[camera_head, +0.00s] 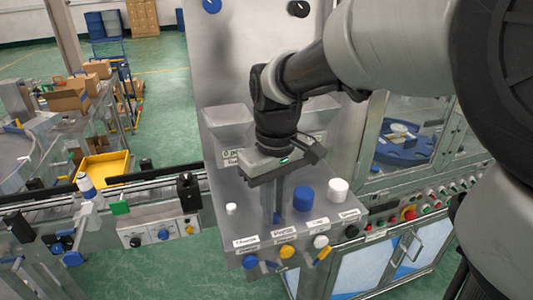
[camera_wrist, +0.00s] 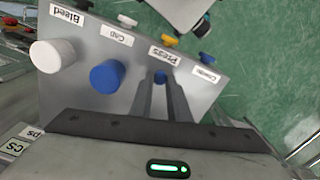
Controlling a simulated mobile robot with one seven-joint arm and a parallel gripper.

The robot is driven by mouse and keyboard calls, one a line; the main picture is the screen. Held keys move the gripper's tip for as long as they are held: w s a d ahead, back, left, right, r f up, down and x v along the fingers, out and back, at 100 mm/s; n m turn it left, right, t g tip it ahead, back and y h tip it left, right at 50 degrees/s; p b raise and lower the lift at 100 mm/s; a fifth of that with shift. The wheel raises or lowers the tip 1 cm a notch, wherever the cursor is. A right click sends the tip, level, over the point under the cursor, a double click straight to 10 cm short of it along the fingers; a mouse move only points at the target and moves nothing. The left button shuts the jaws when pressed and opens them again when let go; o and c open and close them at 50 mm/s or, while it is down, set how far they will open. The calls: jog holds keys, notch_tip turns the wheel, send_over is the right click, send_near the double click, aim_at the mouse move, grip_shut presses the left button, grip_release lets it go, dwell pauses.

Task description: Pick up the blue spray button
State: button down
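The small blue spray button (camera_wrist: 160,77) shows in the wrist view between the tips of my gripper's two fingers, near the "Press" label. In the head view, a bit of its blue (camera_head: 277,217) shows by the fingertips, the rest hidden by the fingers. My gripper (camera_head: 273,220) points down at the grey sloping panel (camera_head: 222,233). In the wrist view, my gripper (camera_wrist: 160,84) has its fingers apart, with a narrow gap around the button. I cannot see clear contact with it.
A larger blue cylinder (camera_head: 303,198) and a white cylinder (camera_head: 338,189) stand close to the right of the fingers. A small white piece (camera_head: 231,208) stands to the left. Colored knobs (camera_head: 287,251) line the panel's front edge. A conveyor (camera_head: 145,190) runs at left.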

dwell(0.3)
notch_tip(320, 180, up, 11)
jog(key=p, duration=0.1)
jog(key=shift+r+p, duration=0.15)
jog(key=shift+p, duration=0.25)
jog(key=shift+a, duration=0.1)
